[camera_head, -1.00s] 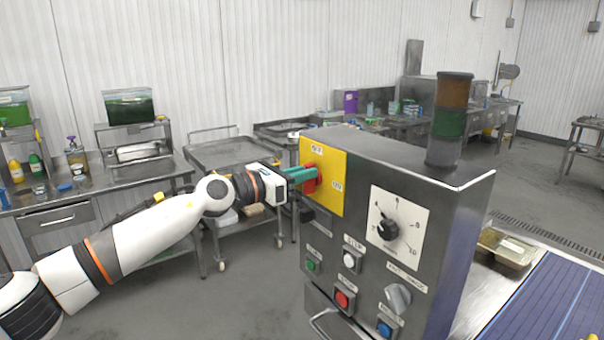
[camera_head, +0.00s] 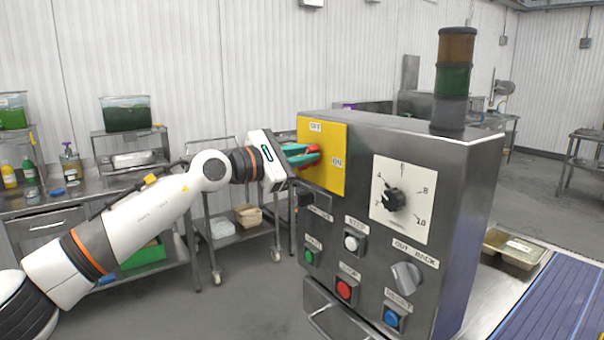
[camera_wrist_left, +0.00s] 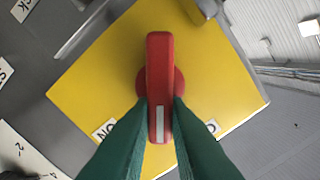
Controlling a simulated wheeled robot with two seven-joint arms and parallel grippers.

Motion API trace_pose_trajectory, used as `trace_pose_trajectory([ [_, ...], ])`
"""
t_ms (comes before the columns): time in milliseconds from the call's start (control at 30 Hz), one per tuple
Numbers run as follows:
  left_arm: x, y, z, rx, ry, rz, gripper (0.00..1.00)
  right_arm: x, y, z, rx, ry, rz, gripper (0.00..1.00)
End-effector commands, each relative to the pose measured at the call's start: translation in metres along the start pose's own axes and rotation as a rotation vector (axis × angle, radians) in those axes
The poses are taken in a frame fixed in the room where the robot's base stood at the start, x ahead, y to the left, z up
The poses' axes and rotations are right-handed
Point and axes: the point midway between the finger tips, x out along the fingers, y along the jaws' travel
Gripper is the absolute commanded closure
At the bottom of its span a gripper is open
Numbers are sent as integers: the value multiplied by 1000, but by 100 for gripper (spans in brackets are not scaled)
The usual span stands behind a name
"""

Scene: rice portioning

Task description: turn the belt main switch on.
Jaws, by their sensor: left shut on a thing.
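The belt main switch is a red rotary handle (camera_wrist_left: 160,65) on a yellow plate (camera_head: 337,178) on the upper left of the steel control box. The plate carries an OFF label (camera_head: 315,127) at its top and an ON label (camera_head: 337,162) at its right. My left gripper (camera_head: 310,153) is shut on the red handle, with its green fingers (camera_wrist_left: 152,120) on both sides of it. In the left wrist view the handle's white stripe points between the ON and OFF labels. In the head view the fingers hide part of the handle. My right gripper is not in view.
The control box (camera_head: 470,190) also bears a black dial (camera_head: 394,200), several push buttons and a grey selector knob (camera_head: 407,276). A stack light (camera_head: 453,80) stands on top. A blue conveyor belt (camera_head: 560,300) lies at the right. Steel tables stand behind my left arm.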

Motion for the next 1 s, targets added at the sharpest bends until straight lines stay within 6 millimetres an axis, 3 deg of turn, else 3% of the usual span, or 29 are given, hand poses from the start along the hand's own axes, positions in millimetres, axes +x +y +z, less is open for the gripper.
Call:
trace_pose_trajectory([
  [33,0,5,4,44,3,-2,100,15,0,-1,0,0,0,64],
  [100,0,6,4,111,3,-1,100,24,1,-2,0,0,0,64],
  [400,0,9,3,395,3,-1,100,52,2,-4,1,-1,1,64],
  [1000,0,14,6,827,1,0,100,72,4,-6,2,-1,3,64],
])
